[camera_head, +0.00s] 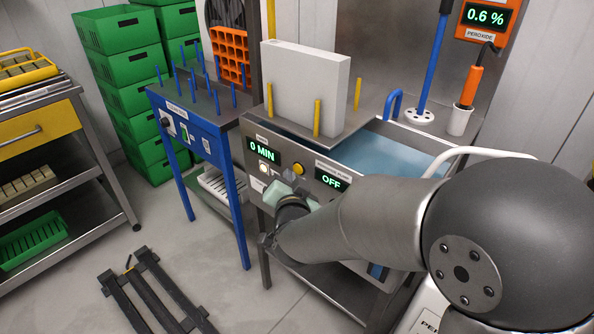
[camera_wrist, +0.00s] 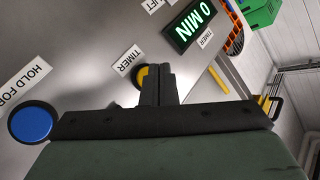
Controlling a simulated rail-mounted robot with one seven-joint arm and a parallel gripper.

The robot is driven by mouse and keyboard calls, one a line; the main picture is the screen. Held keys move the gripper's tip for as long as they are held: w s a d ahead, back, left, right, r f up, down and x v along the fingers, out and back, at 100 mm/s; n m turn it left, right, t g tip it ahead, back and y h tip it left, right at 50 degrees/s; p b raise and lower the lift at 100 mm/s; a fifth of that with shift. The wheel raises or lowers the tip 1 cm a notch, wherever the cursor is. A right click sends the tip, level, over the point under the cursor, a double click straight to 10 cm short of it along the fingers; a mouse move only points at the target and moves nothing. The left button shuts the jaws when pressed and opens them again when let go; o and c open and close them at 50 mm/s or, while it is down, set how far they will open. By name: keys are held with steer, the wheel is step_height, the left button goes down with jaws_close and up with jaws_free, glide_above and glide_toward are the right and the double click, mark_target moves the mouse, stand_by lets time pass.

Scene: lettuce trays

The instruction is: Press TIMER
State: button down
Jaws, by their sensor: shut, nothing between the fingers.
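The TIMER button is yellow with a dark rim (camera_wrist: 139,74) in the wrist view, beside a white TIMER label (camera_wrist: 130,60). My shut fingers (camera_wrist: 158,70) cover part of it; whether they touch it I cannot tell. In the head view a yellow round control (camera_head: 298,169) shows on the steel front panel. My gripper (camera_head: 285,192) is in front of the panel, just below that control, its fingertips hard to make out. The timer display (camera_head: 262,151) reads 0 MIN and also shows in the wrist view (camera_wrist: 194,25).
A blue button (camera_wrist: 32,122) with a HOLD FOR label lies left of my fingers in the wrist view. A display reading OFF (camera_head: 331,179) is on the same panel. Yellow posts (camera_head: 317,117) and a white slab (camera_head: 303,88) stand above it. A blue-legged table (camera_head: 236,205) stands left.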

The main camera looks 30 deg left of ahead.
steer(key=shift+s, duration=0.15)
steer(key=s, duration=0.2)
steer(key=s+a, duration=0.1)
steer(key=s, duration=0.1)
steer(key=shift+s+b, duration=0.3)
steer(key=shift+s, duration=0.1)
stand_by(0.8)
